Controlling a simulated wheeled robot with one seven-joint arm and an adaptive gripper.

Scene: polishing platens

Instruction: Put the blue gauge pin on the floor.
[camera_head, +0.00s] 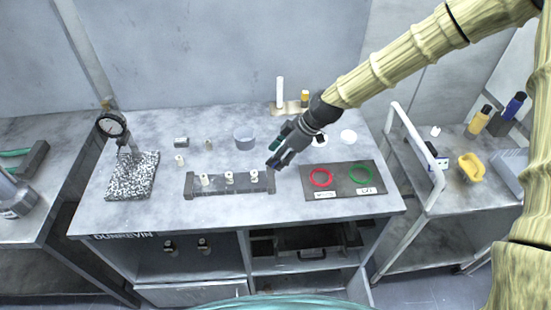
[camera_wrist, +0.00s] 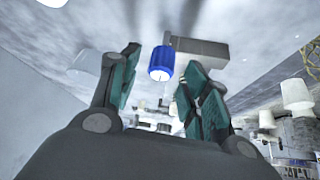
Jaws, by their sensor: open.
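A blue cylinder with a pale end face, which looks like the blue gauge pin (camera_wrist: 160,63), shows in the wrist view between the two fingers of my gripper (camera_head: 276,152). The fingers stand apart with teal pads, and gaps show between them and the pin. In the head view my gripper is low over the middle of the bench, just right of the grey rack bar, and I cannot make out the pin clearly behind its fingers. The floor (camera_head: 425,290) shows at the lower right, below the bench and side cart.
The grey bench (camera_head: 140,225) carries a rack bar (camera_head: 230,190) with white-topped pieces, a dial gauge on a speckled block (camera_head: 133,175), a grey cup (camera_head: 244,138) and a dark mat (camera_head: 344,192) with red and green rings. The right cart has a white rail (camera_head: 418,155).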

